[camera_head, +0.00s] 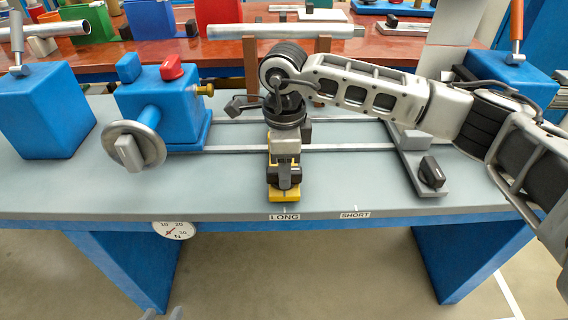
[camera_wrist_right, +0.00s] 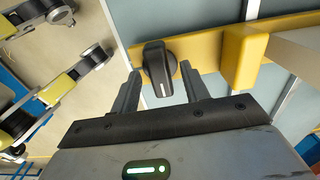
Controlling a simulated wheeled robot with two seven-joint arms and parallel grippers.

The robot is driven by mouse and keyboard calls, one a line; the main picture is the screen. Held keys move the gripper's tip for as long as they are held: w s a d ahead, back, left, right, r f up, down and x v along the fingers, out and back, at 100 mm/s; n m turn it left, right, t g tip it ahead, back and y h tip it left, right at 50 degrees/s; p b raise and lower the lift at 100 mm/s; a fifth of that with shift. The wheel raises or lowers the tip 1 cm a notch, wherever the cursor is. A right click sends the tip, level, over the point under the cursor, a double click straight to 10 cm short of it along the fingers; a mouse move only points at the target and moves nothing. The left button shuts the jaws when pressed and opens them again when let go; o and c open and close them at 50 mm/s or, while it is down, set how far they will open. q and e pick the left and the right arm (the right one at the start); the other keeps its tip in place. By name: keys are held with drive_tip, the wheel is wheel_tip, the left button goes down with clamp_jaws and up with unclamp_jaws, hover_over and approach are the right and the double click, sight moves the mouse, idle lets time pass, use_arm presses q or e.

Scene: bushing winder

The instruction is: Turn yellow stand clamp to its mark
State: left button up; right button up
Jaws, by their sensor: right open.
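The yellow stand (camera_head: 281,195) sits on the bench rails, at the front edge just behind the LONG label (camera_head: 285,217). Its black clamp knob (camera_wrist_right: 157,68) shows in the right wrist view, on the yellow base (camera_wrist_right: 207,49). My right gripper (camera_head: 287,181) points down over the yellow stand and hides most of it in the head view. In the right wrist view its open fingers (camera_wrist_right: 161,72) stand on either side of the knob; I cannot tell whether they touch it. My left gripper (camera_head: 163,313) shows only as small grey tips at the bottom edge.
A blue headstock (camera_head: 165,110) with a handwheel (camera_head: 134,146) and red knob stands left on the bench. A grey stand with a black knob (camera_head: 432,172) is on the right, beyond the SHORT label (camera_head: 355,215). A dial (camera_head: 174,230) hangs at the front edge.

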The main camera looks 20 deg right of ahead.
wheel_tip(320, 180, up, 16)
drive_tip(key=shift+f, duration=0.2)
idle(0.4)
